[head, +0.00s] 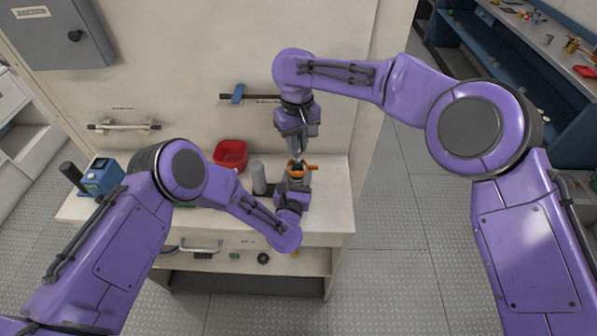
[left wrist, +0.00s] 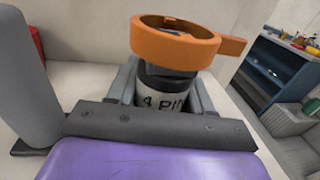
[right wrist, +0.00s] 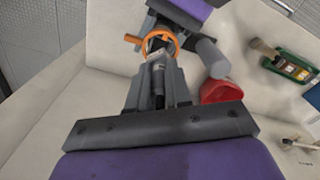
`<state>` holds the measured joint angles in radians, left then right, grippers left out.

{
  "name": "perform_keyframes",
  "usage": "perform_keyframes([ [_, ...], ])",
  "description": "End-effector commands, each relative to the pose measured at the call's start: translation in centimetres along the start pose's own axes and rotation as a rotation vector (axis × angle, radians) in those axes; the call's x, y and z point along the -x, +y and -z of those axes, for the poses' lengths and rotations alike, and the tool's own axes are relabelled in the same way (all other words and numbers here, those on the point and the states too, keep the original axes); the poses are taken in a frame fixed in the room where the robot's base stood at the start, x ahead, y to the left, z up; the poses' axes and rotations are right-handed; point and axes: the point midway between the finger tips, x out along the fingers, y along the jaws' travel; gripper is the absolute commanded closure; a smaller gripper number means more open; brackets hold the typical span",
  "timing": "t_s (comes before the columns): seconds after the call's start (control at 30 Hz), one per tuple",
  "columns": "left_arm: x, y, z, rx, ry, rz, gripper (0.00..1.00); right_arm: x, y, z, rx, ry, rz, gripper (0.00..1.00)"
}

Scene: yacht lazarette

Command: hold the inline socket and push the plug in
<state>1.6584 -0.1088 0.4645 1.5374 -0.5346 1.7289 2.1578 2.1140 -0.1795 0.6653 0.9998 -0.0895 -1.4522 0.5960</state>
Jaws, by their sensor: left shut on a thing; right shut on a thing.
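The inline socket has an orange collar (head: 302,166) with a side tab. Its pale body marked "4 PIN" (left wrist: 165,98) sits between the jaws of my left gripper (head: 296,180), which is shut on it. The collar's opening faces up in the left wrist view (left wrist: 178,28), with no plug seen in it. My right gripper (head: 298,152) is shut above the collar. In the right wrist view it holds the grey and black plug (right wrist: 158,78), whose far end points at the collar (right wrist: 172,40). The exact gap between them is hard to judge.
A grey cylinder (head: 259,178) stands close left of the socket on the pale bench (head: 325,220). A red bin (head: 230,152) is behind it. A blue device (head: 102,176) stands at the bench's left. A wall rises behind, with a dark bar (head: 265,98) on it.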

Motion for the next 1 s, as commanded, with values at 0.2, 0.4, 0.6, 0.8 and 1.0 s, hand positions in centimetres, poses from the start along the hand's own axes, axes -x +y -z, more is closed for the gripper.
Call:
perform_keyframes([
  [0.2, 0.0, 0.0, 0.0, -0.001, 0.000, 0.000, 0.92, 2.7, 0.0, 0.4, 0.224, 0.025, 0.003, 1.00],
  [0.4, 0.0, 0.0, 0.0, 0.000, -0.001, 0.000, 0.92, 3.5, 0.1, 0.1, 0.600, 0.013, 0.004, 1.00],
  [0.6, 0.0, 0.0, 0.0, 0.000, -0.001, 0.000, 0.92, 3.5, 0.1, 0.0, 0.736, 0.006, 0.003, 1.00],
  [0.8, 0.0, 0.0, -0.1, 0.000, -0.001, 0.000, 0.92, 3.4, 0.1, 0.0, 0.735, 0.005, 0.003, 1.00],
  [1.0, 0.0, 0.0, 0.0, 0.000, -0.001, 0.000, 0.92, 2.4, 0.1, -0.1, 0.735, 0.003, 0.003, 1.00],
])
